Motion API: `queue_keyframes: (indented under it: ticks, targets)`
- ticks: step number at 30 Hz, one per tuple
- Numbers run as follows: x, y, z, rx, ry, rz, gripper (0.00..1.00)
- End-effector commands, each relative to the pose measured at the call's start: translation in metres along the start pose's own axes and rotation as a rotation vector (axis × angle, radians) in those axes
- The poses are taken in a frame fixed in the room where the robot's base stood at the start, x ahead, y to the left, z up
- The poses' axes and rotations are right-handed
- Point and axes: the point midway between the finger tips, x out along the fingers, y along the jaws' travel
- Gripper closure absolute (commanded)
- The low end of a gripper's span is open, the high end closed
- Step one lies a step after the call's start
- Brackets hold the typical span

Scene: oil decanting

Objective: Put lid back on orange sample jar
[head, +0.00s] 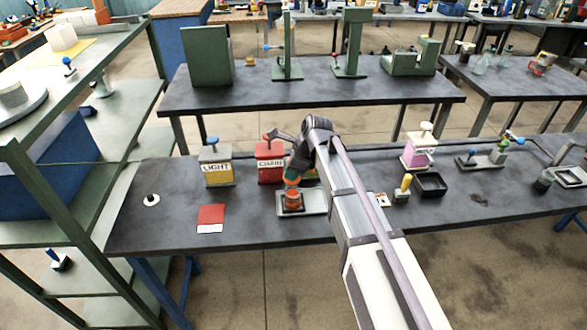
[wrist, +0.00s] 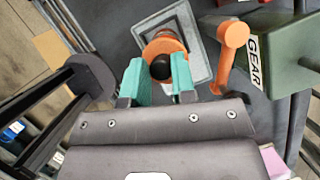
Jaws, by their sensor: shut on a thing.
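The orange sample jar (head: 292,200) stands on a grey square tray (head: 315,203) on the dark workbench, and the jar also shows in the wrist view (wrist: 163,45). My gripper (head: 291,183) is directly over it. In the wrist view my gripper's teal fingers (wrist: 158,78) are shut around a black knob (wrist: 160,67), which I take to be the lid's handle. The fingers hide much of the lid and jar rim, so I cannot tell whether lid and jar touch.
A yellow LIGHT can (head: 218,170) and a red CHAIN can (head: 270,162) stand behind left. A green GEAR can (wrist: 280,55) with an orange handle (wrist: 232,38) is close beside my gripper. A red card (head: 211,217) and a white disc with black knob (head: 151,200) lie left.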

Motion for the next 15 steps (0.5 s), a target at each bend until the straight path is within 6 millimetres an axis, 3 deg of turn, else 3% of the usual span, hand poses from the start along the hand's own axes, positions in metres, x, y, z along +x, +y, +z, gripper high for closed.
queue_keyframes:
  ticks: [9,15]
  targets:
    - [0.039,0.002,-0.016,0.001,0.0,0.0,1.0]
    - [0.054,0.003,-0.023,0.001,0.0,-0.001,1.0]
